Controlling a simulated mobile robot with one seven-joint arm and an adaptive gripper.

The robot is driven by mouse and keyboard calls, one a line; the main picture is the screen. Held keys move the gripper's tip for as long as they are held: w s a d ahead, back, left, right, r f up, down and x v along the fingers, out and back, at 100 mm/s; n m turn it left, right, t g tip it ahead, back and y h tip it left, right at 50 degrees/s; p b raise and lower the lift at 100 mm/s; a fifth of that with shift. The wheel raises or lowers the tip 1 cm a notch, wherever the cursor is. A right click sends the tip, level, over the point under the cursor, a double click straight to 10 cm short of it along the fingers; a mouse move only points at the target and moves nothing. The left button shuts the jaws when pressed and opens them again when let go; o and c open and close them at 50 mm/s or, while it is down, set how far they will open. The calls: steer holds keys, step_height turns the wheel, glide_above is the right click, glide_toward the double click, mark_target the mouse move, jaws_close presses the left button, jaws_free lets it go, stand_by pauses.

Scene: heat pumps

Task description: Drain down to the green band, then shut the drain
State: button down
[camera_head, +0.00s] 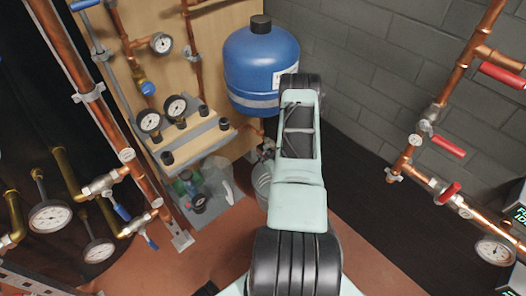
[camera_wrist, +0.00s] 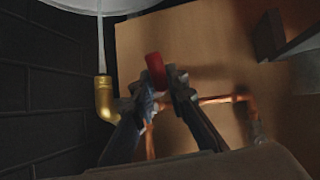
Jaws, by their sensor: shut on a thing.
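In the wrist view my gripper (camera_wrist: 160,84) is shut on a red handle (camera_wrist: 155,66), whose end sticks out past the fingertips. The fingers hide most of the valve body under it. A copper pipe (camera_wrist: 215,99) runs to the right from there. In the head view my arm covers the gripper's work area below the blue tank (camera_head: 262,62). A round gauge (camera_head: 161,43) is on the copper pipe left of the tank. Its needle and any green band are too small to read. Whether water is flowing cannot be seen.
A brass elbow (camera_wrist: 103,100) stands close left of my fingers. A pale bucket (camera_head: 262,182) is on the floor beside my arm. Pipes with red handles (camera_head: 448,146) line the right.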

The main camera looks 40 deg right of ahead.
steer(key=g, duration=0.1)
steer(key=g+p, duration=0.1)
steer(key=g, duration=0.1)
steer(key=r+g+p, duration=0.1)
steer(key=shift+s+a+r+n+g, duration=0.1)
steer(key=shift+s+a+n+g, duration=0.1)
steer(key=shift+a+n+g, duration=0.15)
steer(key=shift+s+d+r+g, duration=0.1)
steer(key=shift+r+g, duration=0.05)
steer(key=shift+g, duration=0.65)
steer(key=shift+r+g, duration=0.15)
steer(key=shift+g, duration=0.6)
steer(key=shift+n, duration=0.25)
steer(key=c, duration=2)
jaws_free()
steer(key=shift+o, duration=0.2)
steer(key=shift+d, duration=0.1)
steer(key=v, duration=1.2)
